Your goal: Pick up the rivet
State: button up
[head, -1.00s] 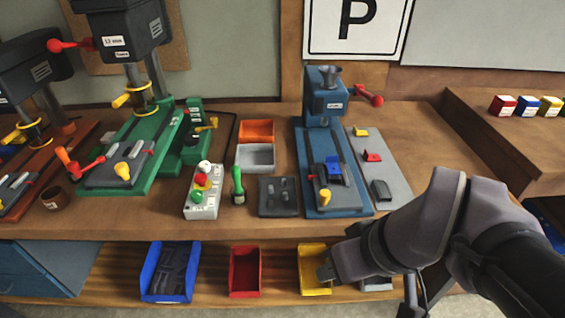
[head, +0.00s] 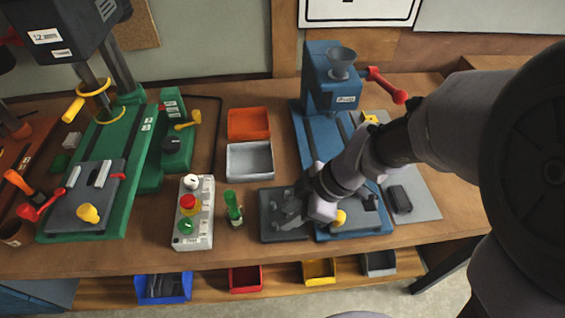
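I cannot make out a rivet in this view; it may be too small or hidden. My gripper (head: 292,208) is over the dark grey fixture plate (head: 268,232) on the workbench, left of the blue machine's base. It points down and left. Its fingers are dark against the dark plate, so I cannot tell whether they are open, shut or touching it. The blue machine (head: 322,88) with a grey funnel on top and a red handle stands behind my arm. My arm hides part of its base.
A control box (head: 192,220) and a green-handled tool (head: 232,205) stand left of my gripper. Orange (head: 249,135) and grey (head: 249,175) bins sit behind it. Blue, red, yellow (head: 319,280) and grey bins line the lower shelf. A green drill press (head: 110,165) stands at left.

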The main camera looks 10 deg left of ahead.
aim_at(270, 228)
jog(key=b+x, duration=0.2)
jog(key=x, duration=0.3)
jog(key=shift+a, duration=0.2)
grip_shut()
notch_tip(270, 228, up, 10)
jog(key=p, duration=0.4)
